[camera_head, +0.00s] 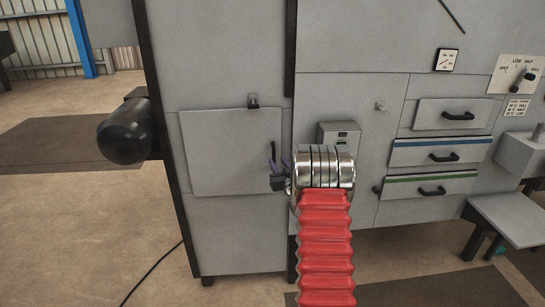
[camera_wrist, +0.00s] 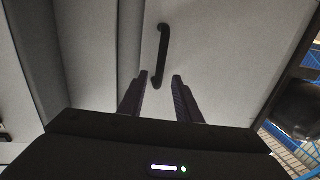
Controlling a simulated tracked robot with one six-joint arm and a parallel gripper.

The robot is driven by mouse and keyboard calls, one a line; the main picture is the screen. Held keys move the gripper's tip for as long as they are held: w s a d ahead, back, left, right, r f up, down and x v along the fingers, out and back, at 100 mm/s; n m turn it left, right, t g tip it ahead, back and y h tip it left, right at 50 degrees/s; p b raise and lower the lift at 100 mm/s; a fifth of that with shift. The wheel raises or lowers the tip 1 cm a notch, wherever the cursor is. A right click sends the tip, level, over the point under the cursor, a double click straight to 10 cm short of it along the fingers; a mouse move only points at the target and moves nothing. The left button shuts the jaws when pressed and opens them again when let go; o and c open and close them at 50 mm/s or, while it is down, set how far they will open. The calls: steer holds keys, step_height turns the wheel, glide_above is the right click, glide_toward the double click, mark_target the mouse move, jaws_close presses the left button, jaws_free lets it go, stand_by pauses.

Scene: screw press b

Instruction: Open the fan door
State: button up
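The fan door appears to be the square grey panel (camera_head: 225,152) on the tall grey cabinet, and it looks shut. Its black vertical bar handle (camera_head: 273,152) is near the panel's right edge. My gripper (camera_head: 279,164) is just in front of the handle, partly covering its lower end. In the wrist view the handle (camera_wrist: 163,45) stands upright ahead on the grey door (camera_wrist: 215,50). My two dark fingers (camera_wrist: 160,78) are apart, with the handle's lower end between them in the picture. I cannot tell whether they touch the handle or how deep they reach.
A small latch (camera_head: 253,101) sits at the panel's top edge. A black cylindrical motor (camera_head: 125,132) sticks out left of the cabinet. Drawers (camera_head: 440,152) and a grey side table (camera_head: 510,218) are at the right. Open floor (camera_head: 60,230) lies at the left, with a black cable.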

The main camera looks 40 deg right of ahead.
mark_target(273, 156)
steer(key=shift+x, duration=3.35)
steer(key=shift+c, duration=0.2)
jaws_close()
steer(key=shift+a, duration=0.15)
